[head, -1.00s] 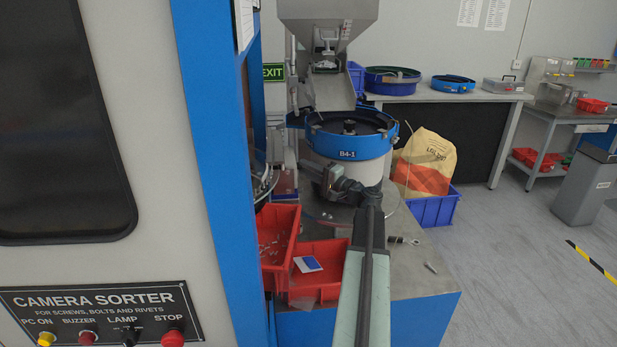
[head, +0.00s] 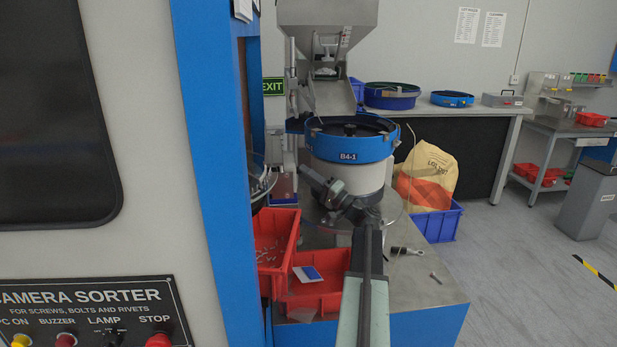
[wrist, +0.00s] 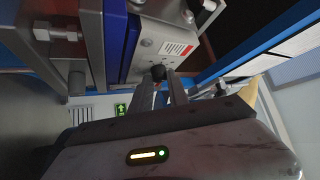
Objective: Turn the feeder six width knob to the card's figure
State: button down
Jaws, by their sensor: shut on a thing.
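In the wrist view, my gripper (wrist: 167,84) is shut on a small round black knob (wrist: 158,72). The knob sits at the lower edge of a grey metal block (wrist: 148,43) with a white and red label (wrist: 177,49). In the head view my gripper (head: 306,170) points up and left, in front of the blue-rimmed bowl feeder (head: 379,148) marked B4-1. The knob cannot be made out in the head view. I cannot read any width figure or knob scale. A blue and white card or booklet (head: 308,273) lies in a red bin.
Red bins (head: 283,283) stand on the grey bench below my arm. A loose tool (head: 406,251) and a small metal piece (head: 434,276) lie on its right. The sorter cabinet (head: 212,190) closes off the left. The floor (head: 520,260) on the right is open.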

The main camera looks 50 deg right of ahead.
jog(key=shift+a, duration=0.15)
jog(key=c, duration=1.3)
grip_release()
jog(key=shift+b+v, duration=1.5)
jog(key=shift+v, duration=2.45)
jog(key=shift+o, duration=0.2)
